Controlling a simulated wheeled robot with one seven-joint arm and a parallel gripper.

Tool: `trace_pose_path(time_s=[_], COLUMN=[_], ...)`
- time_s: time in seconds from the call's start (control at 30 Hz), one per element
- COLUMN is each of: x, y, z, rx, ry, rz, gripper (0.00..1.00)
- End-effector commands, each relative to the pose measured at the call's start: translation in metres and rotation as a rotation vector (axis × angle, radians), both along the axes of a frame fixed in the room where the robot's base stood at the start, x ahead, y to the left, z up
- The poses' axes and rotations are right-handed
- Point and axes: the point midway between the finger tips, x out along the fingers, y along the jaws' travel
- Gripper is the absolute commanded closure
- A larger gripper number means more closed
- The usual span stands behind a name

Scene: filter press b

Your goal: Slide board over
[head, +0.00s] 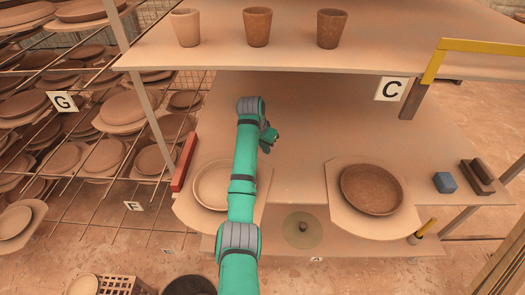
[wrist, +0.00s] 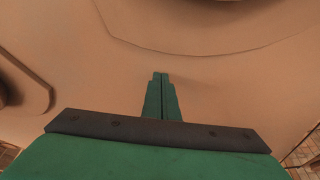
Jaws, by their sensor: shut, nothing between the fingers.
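Two pale boards with clipped corners lie on the middle shelf. The left board (head: 257,187) carries a pale round dish (head: 209,186), partly hidden behind my arm. The right board (head: 345,215) carries a dark brown dish (head: 372,189). Both boards reach the shelf's front edge. My gripper (head: 270,138) is above the shelf, behind the left board and left of the right board. In the wrist view my gripper (wrist: 161,78) has its fingers together and empty, over bare tan surface. A curved edge crosses the top there; I cannot tell which board it belongs to.
An upper shelf (head: 300,52) with three cups overhangs the back. A red bar (head: 184,162) stands at the left end. A blue block (head: 444,182) and a brown block (head: 477,177) sit at the right. Racks of dishes fill the left. The shelf between the boards is clear.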

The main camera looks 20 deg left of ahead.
Motion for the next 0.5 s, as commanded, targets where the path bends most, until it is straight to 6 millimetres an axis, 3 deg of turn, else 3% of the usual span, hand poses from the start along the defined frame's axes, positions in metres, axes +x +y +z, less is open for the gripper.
trace_pose_path(time_s=[0.07,0.5], x=[0.007,-0.014], y=[-0.006,-0.011], z=[0.002,0.071], rx=[0.000,0.000], ry=[0.000,-0.004], rz=[-0.003,-0.020], gripper=[1.00,1.00])
